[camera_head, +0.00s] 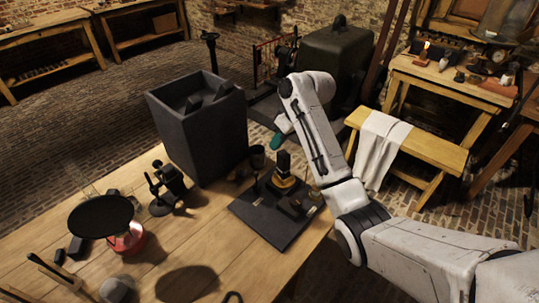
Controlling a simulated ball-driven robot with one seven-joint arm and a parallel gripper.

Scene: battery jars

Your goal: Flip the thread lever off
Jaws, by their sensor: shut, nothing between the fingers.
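A dark square board (262,222) lies at the table's right edge. A black upright device with a brass-coloured collar (283,178) stands on it, with small dark fittings (297,205) beside it. I cannot make out which part is the thread lever or how it is set. My white arm bends above and to the right of the board. My gripper (278,139) shows only as a small teal-tipped end below the upper bend, in the air above the device and apart from it. It appears shut and empty.
A tall dark open box (200,135) stands left of the board. A black stand (165,190) and a black disc on a red base (125,240) sit further left. A wooden bench with a white cloth (378,150) is behind the arm. Bare tabletop (200,238) lies in front.

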